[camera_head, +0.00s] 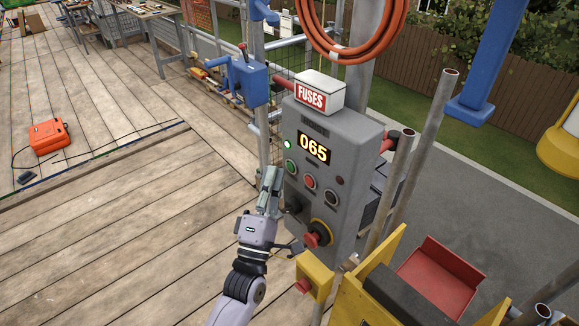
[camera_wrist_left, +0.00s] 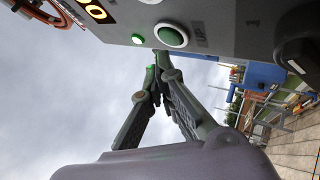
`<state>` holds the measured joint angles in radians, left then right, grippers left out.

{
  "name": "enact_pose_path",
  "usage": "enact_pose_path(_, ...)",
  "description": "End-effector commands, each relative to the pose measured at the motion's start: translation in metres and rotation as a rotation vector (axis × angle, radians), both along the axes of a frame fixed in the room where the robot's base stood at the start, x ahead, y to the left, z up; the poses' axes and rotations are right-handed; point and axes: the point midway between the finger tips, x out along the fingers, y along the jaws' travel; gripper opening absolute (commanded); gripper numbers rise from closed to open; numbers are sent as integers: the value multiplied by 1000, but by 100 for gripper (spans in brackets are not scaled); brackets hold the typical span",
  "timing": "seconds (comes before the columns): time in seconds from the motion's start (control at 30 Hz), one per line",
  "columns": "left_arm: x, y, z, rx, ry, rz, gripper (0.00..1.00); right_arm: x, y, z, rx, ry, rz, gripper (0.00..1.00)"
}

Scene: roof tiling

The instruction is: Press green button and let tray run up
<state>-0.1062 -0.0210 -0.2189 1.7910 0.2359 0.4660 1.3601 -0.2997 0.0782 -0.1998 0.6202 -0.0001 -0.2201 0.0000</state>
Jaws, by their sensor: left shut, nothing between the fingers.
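The grey control box (camera_head: 327,150) has a lit display reading 065. Its green button (camera_head: 290,167) is at the left of a row, beside a red and a dark button. The green button also shows in the wrist view (camera_wrist_left: 172,37). My left gripper (camera_head: 270,178) is shut and empty, its fingertips pointing up just left of the green button. In the wrist view the fingertips (camera_wrist_left: 156,75) are close below the button; whether they touch it I cannot tell. A red tray-like part (camera_head: 440,277) lies at lower right; whether it is the task's tray is unclear. My right gripper is not in view.
A small green lamp (camera_head: 287,144) glows above the green button. A red emergency knob (camera_head: 312,240) and a black handle sit low on the box. Metal poles (camera_head: 425,145) stand at right. An orange case (camera_head: 48,136) lies on the wooden deck at left, which is mostly clear.

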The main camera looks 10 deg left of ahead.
Motion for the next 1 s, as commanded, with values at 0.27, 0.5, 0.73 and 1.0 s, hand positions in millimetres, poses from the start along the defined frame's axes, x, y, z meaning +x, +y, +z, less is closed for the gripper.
enact_pose_path(0.27, 0, 0, 0, 0, 0, 0, 0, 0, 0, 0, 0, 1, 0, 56)
enact_pose_path(0.5, 0, 0, 0, 0, 0, 0, 0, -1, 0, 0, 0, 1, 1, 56)
enact_pose_path(0.73, 6, -5, 0, 1, -2, 0, 0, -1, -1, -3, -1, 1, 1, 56)
enact_pose_path(1.0, 7, -5, 0, 0, 0, 0, 0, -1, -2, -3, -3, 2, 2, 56)
